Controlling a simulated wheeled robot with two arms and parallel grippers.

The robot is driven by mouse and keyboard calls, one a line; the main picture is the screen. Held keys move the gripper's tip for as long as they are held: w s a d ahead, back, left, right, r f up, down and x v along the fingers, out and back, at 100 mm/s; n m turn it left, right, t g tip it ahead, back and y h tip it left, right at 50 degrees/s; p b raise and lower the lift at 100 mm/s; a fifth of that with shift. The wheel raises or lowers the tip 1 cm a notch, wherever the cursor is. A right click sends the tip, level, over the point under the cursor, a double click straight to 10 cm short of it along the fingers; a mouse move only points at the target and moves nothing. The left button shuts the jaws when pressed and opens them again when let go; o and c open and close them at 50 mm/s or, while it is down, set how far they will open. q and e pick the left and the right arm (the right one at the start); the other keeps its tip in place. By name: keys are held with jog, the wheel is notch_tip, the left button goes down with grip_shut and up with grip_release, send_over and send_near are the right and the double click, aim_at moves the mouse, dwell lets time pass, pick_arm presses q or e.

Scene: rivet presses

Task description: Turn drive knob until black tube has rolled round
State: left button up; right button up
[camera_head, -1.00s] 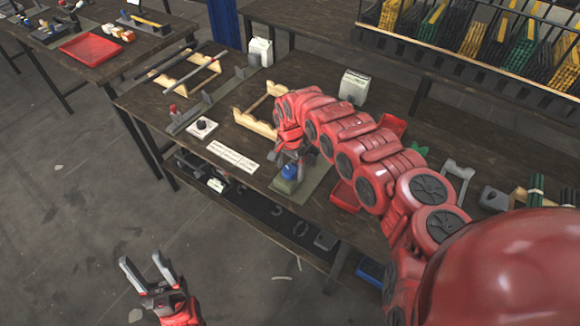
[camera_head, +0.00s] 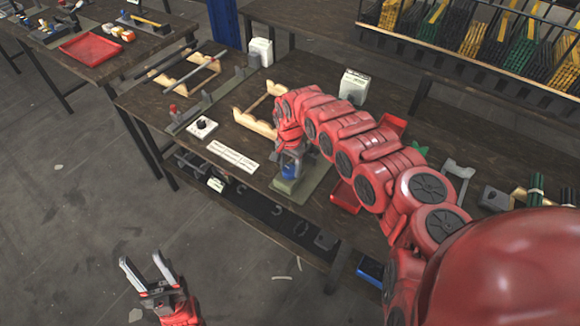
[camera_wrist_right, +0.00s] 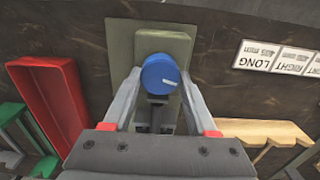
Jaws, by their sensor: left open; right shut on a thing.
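The blue knob (camera_head: 289,169), which I take to be the drive knob, stands on a grey-green block and plate (camera_head: 309,188) near the bench's front edge. My right gripper (camera_head: 291,160) is over it. In the right wrist view the knob (camera_wrist_right: 158,72) sits between the fingertips of my right gripper (camera_wrist_right: 160,78), shut on it; a pale mark shows on its face. A dark tube (camera_head: 165,65), perhaps the black tube, lies by a wooden rack at the far left of the bench. My left gripper (camera_head: 148,272) is open and empty, over the floor in front of the bench.
A white box with a black knob (camera_head: 203,125) and a printed label strip (camera_head: 233,156) lie left of my right gripper. A wooden cradle (camera_head: 255,122) stands behind. A red tray (camera_head: 345,196) is close on the right. The floor around my left gripper is mostly clear.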

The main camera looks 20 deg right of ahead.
aim_at(289, 169)
jog(key=n, duration=0.3)
jog(key=shift+n, duration=0.4)
jog(key=shift+w+a+n, duration=0.1)
jog(key=shift+n, duration=2.1)
jog(key=o, duration=1.4)
jog(key=shift+c, duration=0.2)
notch_tip(289, 169, up, 17)
jog(key=b, duration=0.1)
jog(key=shift+r, duration=0.2)
